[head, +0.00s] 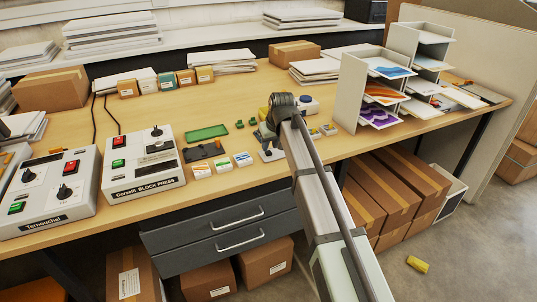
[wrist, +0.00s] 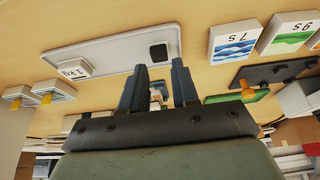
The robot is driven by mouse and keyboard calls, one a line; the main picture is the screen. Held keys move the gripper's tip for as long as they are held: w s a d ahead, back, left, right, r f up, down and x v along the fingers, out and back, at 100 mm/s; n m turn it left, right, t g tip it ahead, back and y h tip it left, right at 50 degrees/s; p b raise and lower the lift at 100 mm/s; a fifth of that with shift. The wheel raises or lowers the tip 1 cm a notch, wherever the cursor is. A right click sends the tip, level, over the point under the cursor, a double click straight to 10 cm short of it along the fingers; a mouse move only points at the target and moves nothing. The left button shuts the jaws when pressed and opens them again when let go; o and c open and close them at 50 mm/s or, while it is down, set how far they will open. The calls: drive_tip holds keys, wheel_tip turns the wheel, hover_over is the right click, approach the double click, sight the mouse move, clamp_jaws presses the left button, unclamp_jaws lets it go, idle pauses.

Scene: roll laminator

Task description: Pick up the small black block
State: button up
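The small black block (wrist: 158,51) shows in the wrist view as a dark square near the right end of a pale grey tray (wrist: 100,45). My gripper (wrist: 156,66) is open, with its two dark fingers apart and nothing seen held between them. The block appears just beyond the fingertips, in line with the gap, and no contact shows. In the head view my gripper (head: 269,146) is low over the table, right of the small picture-faced blocks. My arm hides the black block there.
A white block marked 1kg (wrist: 75,69) sits at the tray's other end. Picture-faced blocks (wrist: 233,41) lie nearby. In the head view, a green tray (head: 207,133) and the block press box (head: 142,163) are left; a paper rack (head: 352,90) stands right.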

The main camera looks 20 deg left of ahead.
sight(269, 152)
drive_tip(key=x, duration=0.3)
drive_tip(key=shift+w+a+f, duration=0.1)
drive_tip(key=shift+f, duration=0.05)
clamp_jaws()
idle(0.3)
